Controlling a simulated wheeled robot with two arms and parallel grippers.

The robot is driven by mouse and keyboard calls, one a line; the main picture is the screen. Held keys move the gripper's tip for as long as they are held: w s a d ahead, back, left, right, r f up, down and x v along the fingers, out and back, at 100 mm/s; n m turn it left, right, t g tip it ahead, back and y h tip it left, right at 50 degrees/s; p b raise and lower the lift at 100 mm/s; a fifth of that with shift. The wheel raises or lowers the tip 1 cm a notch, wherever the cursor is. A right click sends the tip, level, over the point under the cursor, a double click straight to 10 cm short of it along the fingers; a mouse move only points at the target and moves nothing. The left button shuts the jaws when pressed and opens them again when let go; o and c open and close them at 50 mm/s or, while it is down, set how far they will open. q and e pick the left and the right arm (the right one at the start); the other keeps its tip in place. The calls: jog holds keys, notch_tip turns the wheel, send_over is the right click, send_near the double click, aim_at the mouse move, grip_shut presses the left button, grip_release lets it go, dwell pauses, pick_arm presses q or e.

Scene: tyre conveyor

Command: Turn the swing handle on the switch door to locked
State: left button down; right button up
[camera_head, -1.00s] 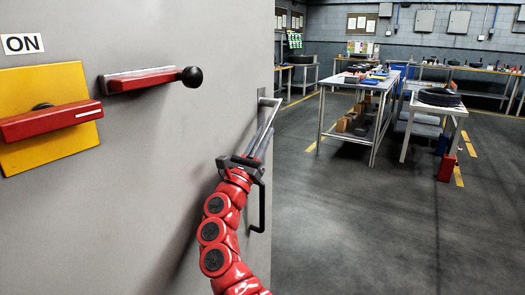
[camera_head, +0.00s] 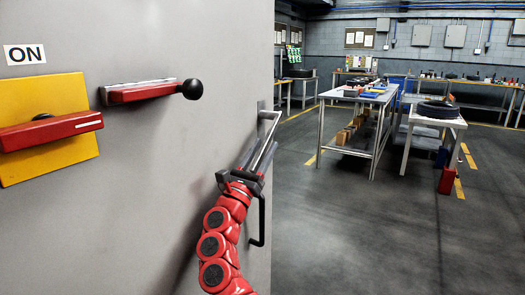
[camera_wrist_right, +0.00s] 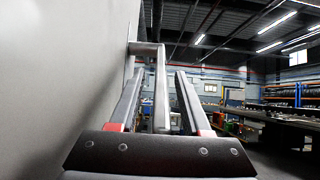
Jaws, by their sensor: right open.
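The grey switch door (camera_head: 225,60) fills the left of the head view. On it, a red lever with a black ball knob (camera_head: 192,89) lies horizontal on a silver plate. Near the door's right edge, a metal bar handle (camera_head: 269,116) stands out from the surface; it also shows in the wrist view (camera_wrist_right: 160,75). My right gripper (camera_head: 262,150) is at this bar. In the wrist view, its open fingers (camera_wrist_right: 158,98) lie on either side of the bar, with gaps visible. Contact deeper in the jaws cannot be told. My left gripper is out of view.
A red rotary switch (camera_head: 50,132) on a yellow plate (camera_head: 60,88) sits left under an ON label (camera_head: 24,54). A black pull (camera_head: 261,222) is below my gripper.

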jog(key=v, duration=1.7)
jog(key=shift+f, duration=0.25)
jog(key=shift+s+a, duration=0.1)
